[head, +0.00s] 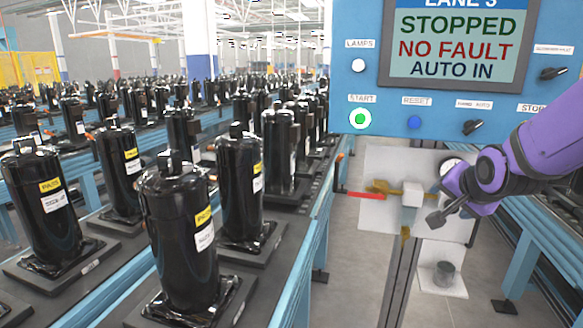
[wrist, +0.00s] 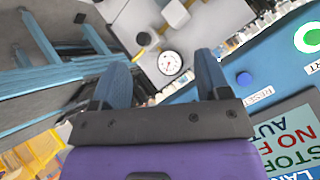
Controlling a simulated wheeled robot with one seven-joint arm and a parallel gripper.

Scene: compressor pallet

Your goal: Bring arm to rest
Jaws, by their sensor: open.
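My arm (head: 530,155) is purple and reaches in from the right edge of the head view, in front of the lower right of the blue control panel. My gripper (head: 450,205) hangs below the panel, in front of a pale plate with brass fittings. In the wrist view my gripper (wrist: 163,78) shows two blue fingers spread apart with nothing between them. A round white gauge (wrist: 170,63) shows behind the gap, apart from the fingers.
The blue panel (head: 365,85) has a lit green start button (head: 359,118), a blue reset button (head: 414,122) and dark knobs. Its screen (head: 455,45) reads STOPPED, NO FAULT, AUTO IN. Black compressors (head: 182,240) stand on conveyor lanes at the left. Grey floor shows below.

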